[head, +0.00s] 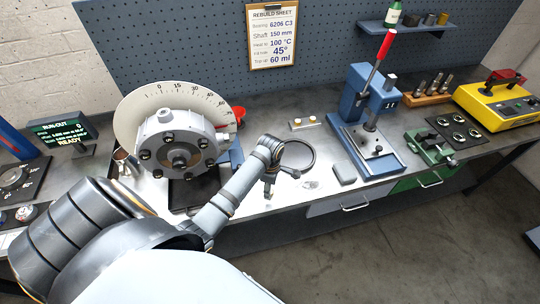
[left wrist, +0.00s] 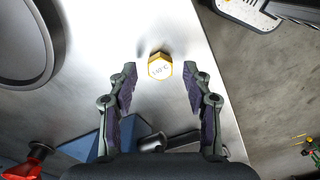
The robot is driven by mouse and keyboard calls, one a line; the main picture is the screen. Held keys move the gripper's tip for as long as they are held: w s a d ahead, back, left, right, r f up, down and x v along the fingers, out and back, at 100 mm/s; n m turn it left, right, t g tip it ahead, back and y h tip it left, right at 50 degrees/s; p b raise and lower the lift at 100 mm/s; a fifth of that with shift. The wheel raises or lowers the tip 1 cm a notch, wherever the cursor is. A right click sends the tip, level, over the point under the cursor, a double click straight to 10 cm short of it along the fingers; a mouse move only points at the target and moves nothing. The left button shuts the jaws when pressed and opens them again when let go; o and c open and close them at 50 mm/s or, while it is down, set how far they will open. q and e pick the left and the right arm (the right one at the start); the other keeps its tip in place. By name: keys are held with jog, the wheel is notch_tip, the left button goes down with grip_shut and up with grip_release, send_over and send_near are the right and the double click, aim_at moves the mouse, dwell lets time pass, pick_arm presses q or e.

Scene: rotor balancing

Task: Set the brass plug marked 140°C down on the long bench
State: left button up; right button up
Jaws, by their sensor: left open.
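A brass hexagonal plug (left wrist: 160,67) with a white top face stands on the bare metal of the long bench (left wrist: 130,25), near its edge. Its marking ends in "0°C"; the middle digit is too small to read surely. My left gripper (left wrist: 158,75) is open, with a finger on each side of the plug and a clear gap at both sides. In the head view my left gripper (head: 268,192) points down over the front part of the bench (head: 335,165), and the plug cannot be made out there. My right gripper is not in view.
A dark ring (head: 297,157) lies just right of my left gripper. The dial rotor (head: 180,145) stands to the left. The blue press with a red lever (head: 365,115) and a small grey block (head: 344,174) are to the right.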

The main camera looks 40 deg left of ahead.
pick_arm(q)
notch_tip(320, 180, up, 11)
jog(key=p, duration=0.1)
dwell(0.5)
